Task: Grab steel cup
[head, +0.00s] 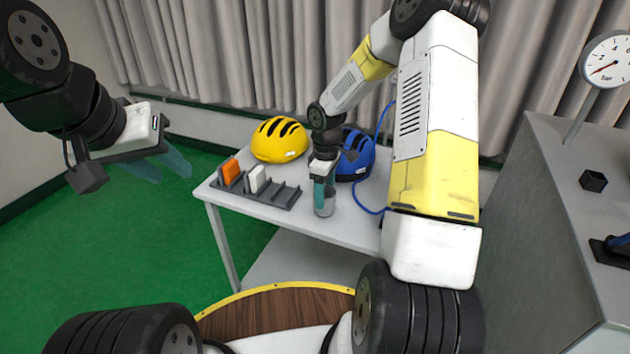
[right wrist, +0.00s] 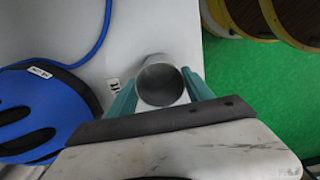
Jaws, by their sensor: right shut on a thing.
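The steel cup (head: 324,202) stands upright near the front edge of the white table, and its open top shows in the right wrist view (right wrist: 160,84). My right gripper (head: 325,190) reaches down to it from above, with its teal fingers on either side of the cup, shut on it. In the right wrist view the fingers (right wrist: 160,97) flank the cup's rim. I cannot tell whether the cup's base touches the table. My left gripper (head: 160,168) is open and empty in the air at the left, away from the table.
A yellow helmet (head: 279,139) and a blue helmet (head: 356,155) lie on the table (head: 345,230). A grey slotted rack (head: 283,196) holds an orange block (head: 230,171) and a white block (head: 255,179). A grey cabinet (head: 560,220) with a gauge (head: 606,62) stands at the right.

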